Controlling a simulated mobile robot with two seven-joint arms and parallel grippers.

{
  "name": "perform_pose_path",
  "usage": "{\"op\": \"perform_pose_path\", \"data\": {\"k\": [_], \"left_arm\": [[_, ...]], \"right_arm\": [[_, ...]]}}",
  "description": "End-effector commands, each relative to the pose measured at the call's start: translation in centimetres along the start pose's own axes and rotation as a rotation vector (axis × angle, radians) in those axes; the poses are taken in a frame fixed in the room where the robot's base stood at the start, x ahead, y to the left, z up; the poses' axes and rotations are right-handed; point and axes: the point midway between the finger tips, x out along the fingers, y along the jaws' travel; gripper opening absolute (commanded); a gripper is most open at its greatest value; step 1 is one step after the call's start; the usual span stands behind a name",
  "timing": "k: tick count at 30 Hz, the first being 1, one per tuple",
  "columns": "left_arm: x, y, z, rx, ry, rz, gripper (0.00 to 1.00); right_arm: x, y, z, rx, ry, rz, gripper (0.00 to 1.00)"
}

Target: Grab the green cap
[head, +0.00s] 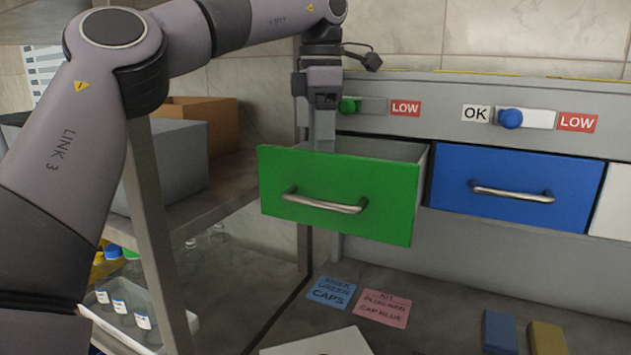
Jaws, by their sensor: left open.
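The green drawer (340,192) is pulled out from the cabinet, with a silver handle on its front. My left gripper (324,145) comes down over it from above, and its fingertips reach to about the drawer's front edge or behind it. The jaws are open, though the gap between the fingers is hard to make out. No green cap shows inside the drawer, as its front panel hides the inside. My right gripper is not in view.
The closed blue drawer (515,187) is to the right. A green knob (349,105) and a blue knob (510,118) sit on sliders above the drawers. A blue note (331,292) and a pink note (383,308) lie below. A tray of bottles (150,290) stands at lower left.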

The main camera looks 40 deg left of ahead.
Motion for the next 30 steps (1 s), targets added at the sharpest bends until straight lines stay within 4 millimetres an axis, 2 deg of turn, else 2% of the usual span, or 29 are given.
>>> {"op": "perform_pose_path", "data": {"k": [11, 21, 30], "left_arm": [[1.9, -0.1, -0.2, -0.002, -0.002, 0.001, 0.75], [5.8, -0.3, -0.3, -0.003, -0.003, 0.0, 0.75], [6.2, -0.3, -0.3, -0.004, -0.005, -0.001, 0.75]], "right_arm": [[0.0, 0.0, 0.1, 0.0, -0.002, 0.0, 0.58], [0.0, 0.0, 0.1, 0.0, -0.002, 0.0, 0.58], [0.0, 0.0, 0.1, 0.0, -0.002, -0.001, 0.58]]}}
